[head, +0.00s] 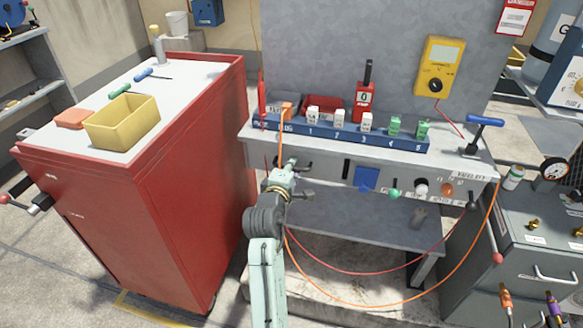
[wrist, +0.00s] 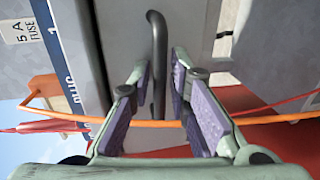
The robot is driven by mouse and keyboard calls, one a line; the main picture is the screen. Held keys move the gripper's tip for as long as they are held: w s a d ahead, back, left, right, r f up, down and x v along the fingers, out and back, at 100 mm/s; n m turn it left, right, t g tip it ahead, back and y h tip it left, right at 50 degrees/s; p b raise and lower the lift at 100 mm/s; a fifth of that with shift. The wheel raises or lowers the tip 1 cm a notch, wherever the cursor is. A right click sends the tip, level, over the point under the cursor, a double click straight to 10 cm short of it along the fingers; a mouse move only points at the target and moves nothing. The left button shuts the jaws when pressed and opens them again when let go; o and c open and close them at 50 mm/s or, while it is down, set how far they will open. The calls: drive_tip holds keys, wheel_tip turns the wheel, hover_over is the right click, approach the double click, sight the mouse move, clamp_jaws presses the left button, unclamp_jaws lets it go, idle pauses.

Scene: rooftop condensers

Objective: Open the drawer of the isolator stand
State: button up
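The isolator stand (head: 330,157) is a grey bench with a back panel. Its drawer front (wrist: 125,30) shows in the wrist view with a dark, bar-shaped handle (wrist: 157,50). My gripper (head: 284,172) is at the left part of the stand's front and hides much of the drawer in the head view. In the wrist view my gripper (wrist: 160,75) is open, with its purple-padded fingers on either side of the handle. A gap shows beside the bar, and I cannot tell whether either pad touches it. The drawer looks shut.
An orange cable (head: 360,304) hangs from the stand and crosses the wrist view by the fingers. A red cabinet (head: 190,190) stands close on the left, with a yellow bin (head: 122,125) on top. A grey cabinet (head: 530,235) stands on the right.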

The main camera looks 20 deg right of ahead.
drive_tip(key=shift+c, duration=0.3)
clamp_jaws()
idle(0.3)
